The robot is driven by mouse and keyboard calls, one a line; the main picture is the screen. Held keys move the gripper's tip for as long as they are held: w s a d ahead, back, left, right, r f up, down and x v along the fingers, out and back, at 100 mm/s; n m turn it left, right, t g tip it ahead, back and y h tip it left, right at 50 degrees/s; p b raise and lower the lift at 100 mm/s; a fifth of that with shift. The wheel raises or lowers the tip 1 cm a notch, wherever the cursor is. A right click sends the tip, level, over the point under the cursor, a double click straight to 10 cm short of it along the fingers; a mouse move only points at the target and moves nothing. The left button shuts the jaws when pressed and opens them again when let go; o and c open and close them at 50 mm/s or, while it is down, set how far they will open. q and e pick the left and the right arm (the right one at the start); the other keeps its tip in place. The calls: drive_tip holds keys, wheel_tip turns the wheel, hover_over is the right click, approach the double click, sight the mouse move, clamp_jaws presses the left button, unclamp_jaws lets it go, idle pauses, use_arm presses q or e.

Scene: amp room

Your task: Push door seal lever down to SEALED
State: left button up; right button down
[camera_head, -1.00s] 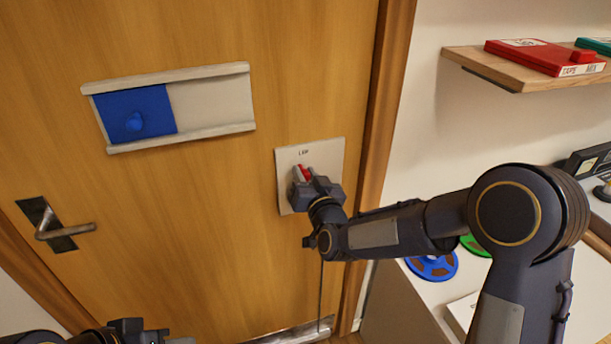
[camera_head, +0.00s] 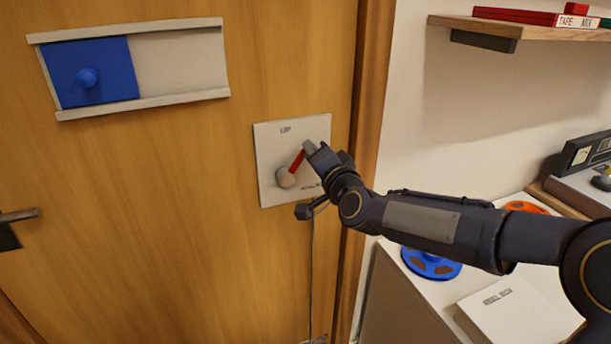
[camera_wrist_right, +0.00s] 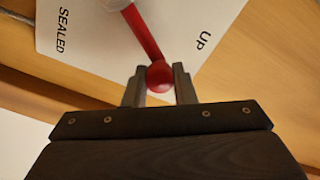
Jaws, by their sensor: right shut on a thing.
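The door seal lever (camera_head: 297,162) is a red rod on a round pale hub, on a white plate (camera_head: 268,145) on the wooden door. It slants up and to the right from the hub. "UP" is printed at the plate's top; lettering at its lower right is partly hidden, and reads "SEALED" in the right wrist view. My right gripper (camera_head: 309,149) is at the lever's outer end. In the right wrist view, its fingers (camera_wrist_right: 159,84) are shut on the lever's red ball knob (camera_wrist_right: 159,75). My left gripper is out of view.
A blue sliding panel (camera_head: 95,72) in pale rails is at the door's upper left, with a door handle (camera_head: 18,215) below. Right of the door frame, a shelf (camera_head: 540,30) holds a red case. A counter below bears a blue reel (camera_head: 430,263) and white box (camera_head: 510,312).

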drive_tip(key=w+d+f+m+b, duration=0.1)
drive_tip(key=d+f+m+b, duration=0.2)
drive_tip(key=f+m+b, duration=0.3)
drive_tip(key=shift+d+f+m+b, duration=0.3)
drive_tip(key=shift+m+b, duration=1.6)
drive_tip(key=shift+b, duration=1.85)
drive_tip(key=shift+a+f, duration=0.1)
drive_tip(key=c, duration=1.2)
unclamp_jaws()
drive_tip(key=b+v, duration=0.1)
drive_tip(key=v, duration=0.6)
drive_tip(key=shift+s+b, duration=0.3)
drive_tip(key=shift+s, duration=0.05)
